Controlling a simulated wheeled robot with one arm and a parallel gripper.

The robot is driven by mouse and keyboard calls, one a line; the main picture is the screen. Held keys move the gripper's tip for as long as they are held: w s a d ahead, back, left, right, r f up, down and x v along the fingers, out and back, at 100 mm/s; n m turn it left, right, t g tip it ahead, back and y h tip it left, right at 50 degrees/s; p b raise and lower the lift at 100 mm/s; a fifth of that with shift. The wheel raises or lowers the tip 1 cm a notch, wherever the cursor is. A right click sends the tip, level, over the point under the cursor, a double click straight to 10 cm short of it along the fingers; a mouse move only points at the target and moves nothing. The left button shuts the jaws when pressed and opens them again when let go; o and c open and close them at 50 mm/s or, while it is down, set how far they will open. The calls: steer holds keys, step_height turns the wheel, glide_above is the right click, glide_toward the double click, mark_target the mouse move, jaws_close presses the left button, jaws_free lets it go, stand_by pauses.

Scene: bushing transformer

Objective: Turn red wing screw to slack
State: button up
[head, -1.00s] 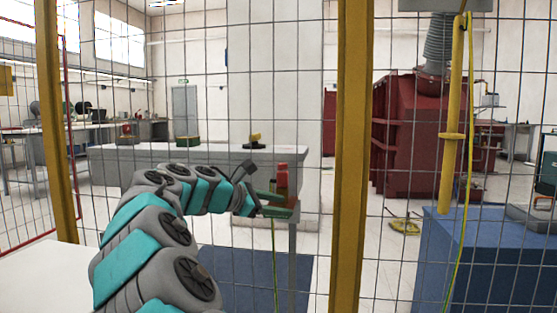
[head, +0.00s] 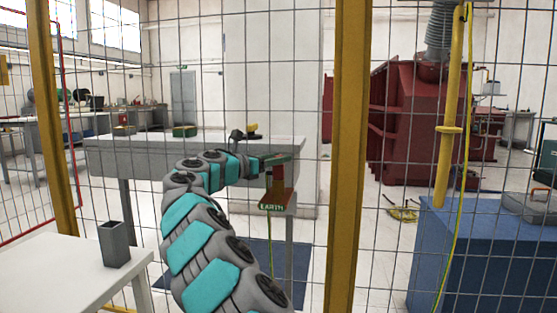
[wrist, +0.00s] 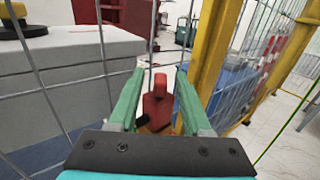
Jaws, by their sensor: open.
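The red wing screw (wrist: 157,102) stands upright in the wrist view, between and slightly beyond the two green fingers of my gripper (wrist: 160,78). The fingers are open, one on each side of it, and I see no clear contact. In the head view my gripper (head: 275,160) is at the right end of the grey bench, just above the red part (head: 279,186). A green label reading EARTH (head: 272,207) sits below the red part. The screw's lower end is partly hidden in the wrist view.
Wire mesh with yellow posts (head: 352,150) stands across the view. A grey bench (head: 110,160) lies behind my arm. A white table (head: 60,275) with a grey open holder (head: 114,245) is at lower left. A blue cabinet (head: 450,265) is at right.

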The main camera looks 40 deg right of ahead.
steer(key=shift+d, duration=0.25)
jaws_close()
stand_by(0.5)
